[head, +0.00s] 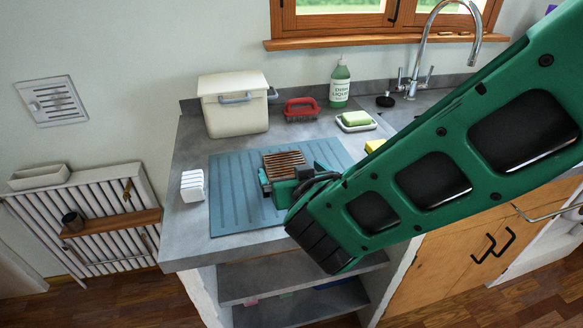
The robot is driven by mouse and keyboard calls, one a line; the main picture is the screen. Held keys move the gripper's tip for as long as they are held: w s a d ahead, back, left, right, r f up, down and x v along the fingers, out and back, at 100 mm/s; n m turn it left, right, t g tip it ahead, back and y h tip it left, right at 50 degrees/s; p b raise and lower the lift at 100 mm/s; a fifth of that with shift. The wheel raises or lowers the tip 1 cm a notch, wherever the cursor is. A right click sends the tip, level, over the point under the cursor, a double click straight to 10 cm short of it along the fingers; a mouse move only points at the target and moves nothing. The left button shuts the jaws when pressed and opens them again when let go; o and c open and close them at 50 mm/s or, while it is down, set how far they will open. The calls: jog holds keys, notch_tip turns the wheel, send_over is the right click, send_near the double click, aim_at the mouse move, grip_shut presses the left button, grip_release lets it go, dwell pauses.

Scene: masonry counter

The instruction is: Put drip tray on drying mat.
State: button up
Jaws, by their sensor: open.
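The drying mat (226,205) is a blue ribbed sheet lying flat on the grey counter. A brown slatted piece that looks like the drip tray (284,163) is over the middle of the mat and appears to rest on it. My green gripper (266,182) is open, low over the mat at the near left side of the slatted piece. My wrist and forearm hide the tray's near right part and the mat's right front area. I cannot tell whether the fingers touch the tray.
A cream lidded bin (235,108), red brush (301,108), green soap bottle (340,84) and a soap dish (357,125) with a green sponge stand behind the mat. A small white ribbed item (192,187) stands left of it. The sink tap (420,55) is at back right.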

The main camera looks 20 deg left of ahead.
jog(key=v, duration=0.7)
jog(key=shift+s+d+r, duration=0.1)
jog(key=shift+s, duration=0.05)
